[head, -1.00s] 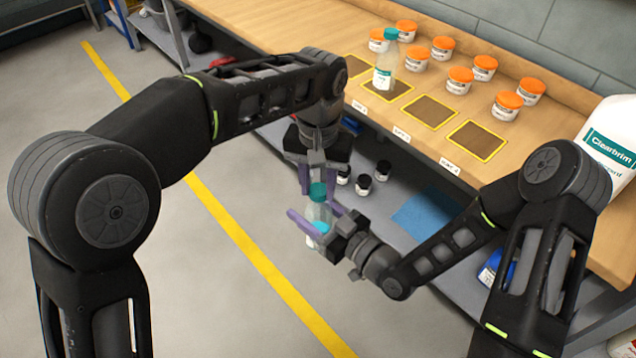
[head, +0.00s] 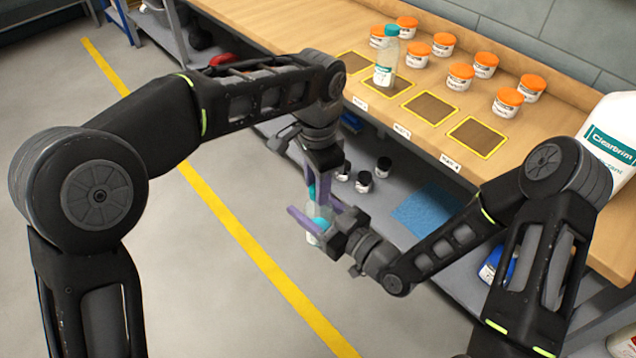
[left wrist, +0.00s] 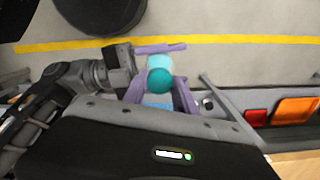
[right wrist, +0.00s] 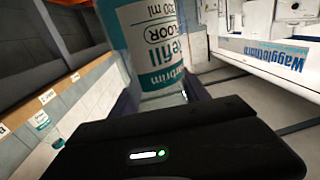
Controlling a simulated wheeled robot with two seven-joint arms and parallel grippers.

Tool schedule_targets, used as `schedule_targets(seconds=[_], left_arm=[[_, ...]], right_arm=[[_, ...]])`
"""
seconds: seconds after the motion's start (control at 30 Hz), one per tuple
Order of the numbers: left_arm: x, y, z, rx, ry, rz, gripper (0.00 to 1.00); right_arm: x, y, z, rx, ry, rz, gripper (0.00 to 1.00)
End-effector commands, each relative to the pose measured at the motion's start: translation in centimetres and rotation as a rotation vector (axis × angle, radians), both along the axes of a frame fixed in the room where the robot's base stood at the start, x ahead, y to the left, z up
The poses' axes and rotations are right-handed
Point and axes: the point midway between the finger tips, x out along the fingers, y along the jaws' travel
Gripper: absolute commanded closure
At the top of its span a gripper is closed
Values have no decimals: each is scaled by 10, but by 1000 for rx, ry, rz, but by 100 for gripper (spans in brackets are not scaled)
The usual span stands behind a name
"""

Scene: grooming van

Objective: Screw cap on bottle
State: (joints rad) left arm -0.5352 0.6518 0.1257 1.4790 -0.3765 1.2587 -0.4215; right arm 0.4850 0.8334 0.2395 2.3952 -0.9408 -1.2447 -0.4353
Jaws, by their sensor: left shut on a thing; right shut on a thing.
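My right gripper (head: 314,222) is shut on a clear bottle (head: 313,239) with a white and teal label, held in the air in front of the bench. The bottle (right wrist: 150,45) fills the top of the right wrist view, between the purple fingers. My left gripper (head: 318,188) is above it, pointing down, shut on the teal cap (head: 312,193). In the left wrist view the round top of the cap (left wrist: 160,81) shows between the fingers. The cap sits at the bottle's top; the fingers hide the neck, so I cannot tell how far it is threaded.
A similar bottle with a teal cap (head: 386,62) stands on a marked square on the wooden bench (head: 300,35). Several orange-lidded jars (head: 460,77) stand behind the squares. A large white jug (head: 608,135) is at the right. Small dark-lidded jars (head: 364,182) stand on the lower shelf.

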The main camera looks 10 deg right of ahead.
Motion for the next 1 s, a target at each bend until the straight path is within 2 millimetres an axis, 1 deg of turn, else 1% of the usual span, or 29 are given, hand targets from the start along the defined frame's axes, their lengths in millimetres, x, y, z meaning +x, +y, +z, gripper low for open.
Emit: schedule_targets(seconds=[0.03,0.1,0.17,0.2,0.27,0.3,0.37,0.8,0.9,1.0], left_arm=[[1,1,0,-2,2,-132,100],[2,1,-1,-1,3,-335,100],[2,1,-1,-1,3,-509,100],[3,1,-1,-2,4,-625,100],[3,0,-1,-1,3,-797,100],[4,0,-1,-2,4,-913,100],[4,0,-1,-2,5,-1087,100],[5,-5,-1,-2,7,-2351,100],[4,-5,-3,-5,10,-2600,100],[3,-6,-3,-4,9,-2773,100]], right_arm=[[0,0,0,-1,1,0,100],[0,0,0,-1,1,0,100],[0,0,0,-1,1,0,100],[0,0,0,-1,1,0,100],[0,0,0,-1,1,0,100],[0,0,0,-1,1,0,100],[0,0,0,-1,1,0,100],[0,0,0,-1,1,0,100],[0,0,0,-1,1,0,100],[0,0,0,-1,1,0,100]])
